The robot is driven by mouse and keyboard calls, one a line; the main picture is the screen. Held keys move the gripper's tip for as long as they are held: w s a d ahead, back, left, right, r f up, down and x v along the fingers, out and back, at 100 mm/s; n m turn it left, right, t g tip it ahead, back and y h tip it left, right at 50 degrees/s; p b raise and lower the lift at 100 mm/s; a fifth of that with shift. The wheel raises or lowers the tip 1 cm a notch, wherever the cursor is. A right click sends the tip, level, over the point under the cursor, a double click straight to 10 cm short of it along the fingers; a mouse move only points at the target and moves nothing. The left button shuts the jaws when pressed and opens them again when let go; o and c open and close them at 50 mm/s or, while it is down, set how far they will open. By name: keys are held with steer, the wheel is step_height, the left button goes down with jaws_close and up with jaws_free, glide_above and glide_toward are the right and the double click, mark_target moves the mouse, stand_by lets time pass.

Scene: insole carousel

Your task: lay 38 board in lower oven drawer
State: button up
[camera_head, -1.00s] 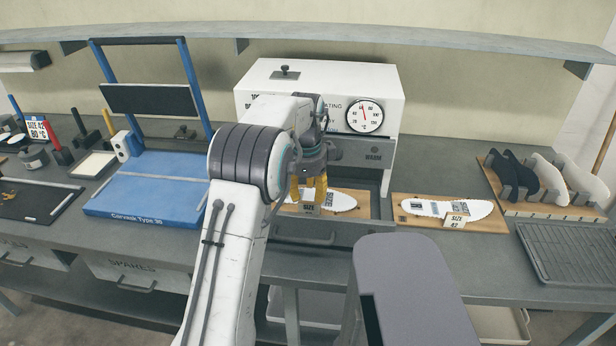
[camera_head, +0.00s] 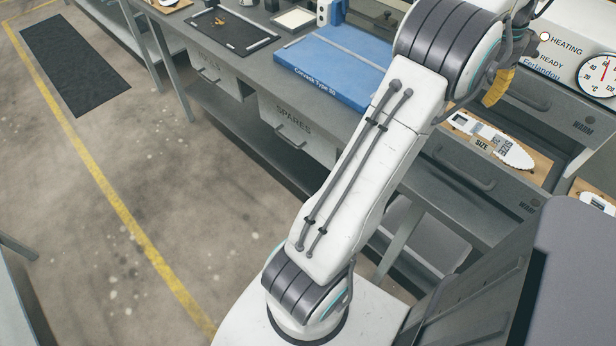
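A wooden board (camera_head: 542,169) with a white insole (camera_head: 515,154) and a block marked SIZE (camera_head: 482,145) lies in the pulled-out oven drawer (camera_head: 465,183). The size number is not readable. The drawer is at the right, below another front marked WARM (camera_head: 560,112). My gripper (camera_head: 497,87) is above and behind the board's left part, apart from it. Only part of its yellow fingers shows; the rest is hidden by my arm, so its opening cannot be told.
The white oven (camera_head: 570,35) with lights and a dial stands at upper right. Another board (camera_head: 590,190) is cut off at the right edge. A blue press base (camera_head: 325,65) is left of my arm. Open floor with a yellow line (camera_head: 125,215) and dark mat (camera_head: 72,62) lies left.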

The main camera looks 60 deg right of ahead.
steer(key=w+a+r+n, duration=0.1)
steer(key=w+a+n, duration=0.25)
steer(key=w, duration=0.55)
steer(key=w+a+r+n, duration=0.2)
steer(key=w+a+n, duration=0.15)
steer(key=w, duration=0.55)
steer(key=w+a+n+t, duration=0.2)
steer(key=w+a+n, duration=0.6)
steer(key=w+a, duration=0.35)
steer(key=w+a+f+n, duration=0.1)
steer(key=w+a+n, duration=0.2)
steer(key=a+n, duration=1.1)
steer(key=s+a+f+n+t, duration=0.1)
steer(key=s+a+f+n, duration=0.1)
steer(key=a, duration=0.6)
steer(key=s+a+f+n+y, duration=0.1)
steer(key=s+a+f+n, duration=0.2)
steer(key=a, duration=0.5)
steer(key=shift+s+a+n+t, duration=0.3)
steer(key=shift+s+n+t, duration=0.1)
steer(key=shift+s+n, duration=0.35)
steer(key=shift+w+d+f, duration=0.1)
